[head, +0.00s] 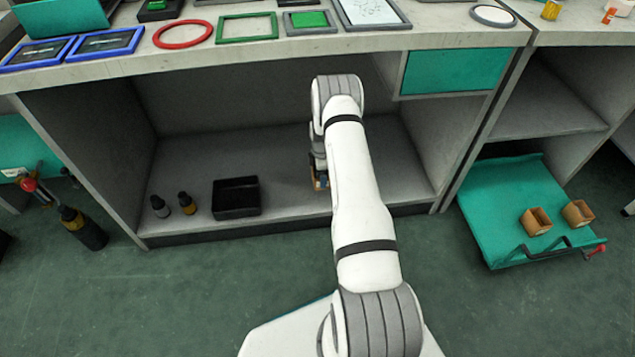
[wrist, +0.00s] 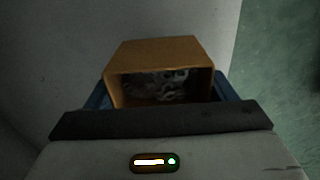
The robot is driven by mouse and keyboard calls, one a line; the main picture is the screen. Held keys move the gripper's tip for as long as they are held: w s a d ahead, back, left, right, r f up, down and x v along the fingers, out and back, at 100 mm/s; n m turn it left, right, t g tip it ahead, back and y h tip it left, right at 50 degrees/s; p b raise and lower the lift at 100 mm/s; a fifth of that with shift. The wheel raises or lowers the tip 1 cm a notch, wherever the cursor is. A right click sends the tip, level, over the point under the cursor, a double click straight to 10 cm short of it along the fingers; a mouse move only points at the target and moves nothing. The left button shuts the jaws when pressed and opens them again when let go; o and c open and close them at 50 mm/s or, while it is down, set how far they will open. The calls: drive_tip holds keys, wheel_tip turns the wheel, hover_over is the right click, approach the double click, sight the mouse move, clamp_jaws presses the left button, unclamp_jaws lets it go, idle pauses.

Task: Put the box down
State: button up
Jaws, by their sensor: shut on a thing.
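The small brown box (wrist: 158,51) is in the wrist view, its open side facing the camera and grey, mottled contents showing inside. My gripper (wrist: 160,90) is shut on it, with a blue jaw on either side. In the head view my gripper (head: 318,180) is inside the lower bay of the bench, low near the shelf's front edge, and mostly hidden by my arm. Only a sliver of the box (head: 323,183) shows there. I cannot tell whether the box touches the shelf (head: 285,190).
On the shelf, a black tray (head: 236,198) and two small bottles (head: 187,203) stand left of my gripper. A teal drawer (head: 490,210) with two similar boxes (head: 536,221) is at right. The benchtop (head: 340,43) above holds frames and a red ring (head: 183,34).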

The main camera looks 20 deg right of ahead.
drive_tip(key=shift+d+f+b, duration=0.15)
drive_tip(key=shift+f+b, duration=0.55)
drive_tip(key=shift+f, duration=1.15)
drive_tip(key=shift+f, duration=0.1)
drive_tip(key=shift+f, duration=0.15)
drive_tip(key=o, duration=1.1)
wheel_tip(320, 180, up, 8)
drive_tip(key=p, duration=0.3)
